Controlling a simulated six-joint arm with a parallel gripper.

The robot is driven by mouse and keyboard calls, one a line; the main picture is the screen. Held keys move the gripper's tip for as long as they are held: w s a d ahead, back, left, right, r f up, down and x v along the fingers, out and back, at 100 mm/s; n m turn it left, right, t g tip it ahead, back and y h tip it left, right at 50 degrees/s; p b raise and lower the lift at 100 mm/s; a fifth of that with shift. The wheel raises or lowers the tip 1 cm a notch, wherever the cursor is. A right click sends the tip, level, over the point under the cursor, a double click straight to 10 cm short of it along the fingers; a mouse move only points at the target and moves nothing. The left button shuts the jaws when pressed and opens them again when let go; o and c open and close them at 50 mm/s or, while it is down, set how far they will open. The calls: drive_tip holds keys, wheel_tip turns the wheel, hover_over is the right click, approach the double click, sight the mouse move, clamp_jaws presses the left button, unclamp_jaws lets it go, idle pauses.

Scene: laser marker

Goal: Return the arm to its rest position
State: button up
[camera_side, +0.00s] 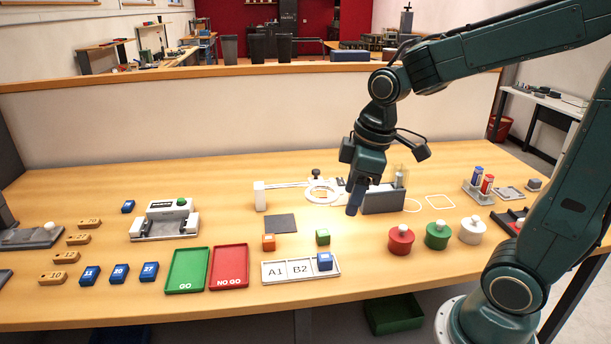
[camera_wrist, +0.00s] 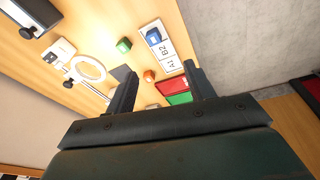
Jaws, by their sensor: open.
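My gripper (camera_side: 355,198) hangs above the middle-right of the wooden table in the side view, fingers pointing down, in front of a grey block (camera_side: 384,203). In the wrist view its two dark fingers (camera_wrist: 158,82) stand wide apart with nothing held between them. Beyond them lie an orange cube (camera_wrist: 149,76), a green cube (camera_wrist: 124,45), and a white strip marked A1 and B2 (camera_wrist: 172,62) with a blue block (camera_wrist: 154,37) on its end. How far the fingertips are above the table is hard to tell.
A ring magnifier (camera_side: 322,192) stands just left of my gripper. Red, green and white lidded pots (camera_side: 401,240) are to its lower right. GO (camera_side: 186,270) and NO GO (camera_side: 229,268) trays lie at the front. A tube rack (camera_side: 478,190) stands at right. Space above the table is open.

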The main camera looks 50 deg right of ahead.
drive_tip(key=s+a+r+m+t, duration=0.1)
drive_tip(key=s+r+m, duration=0.1)
drive_tip(key=s, duration=0.3)
drive_tip(key=s+a+r+m+t, duration=0.1)
drive_tip(key=s+r+m+t, duration=0.1)
drive_tip(key=s, duration=0.4)
drive_tip(key=shift+r+m, duration=0.5)
drive_tip(key=shift+m, duration=0.6)
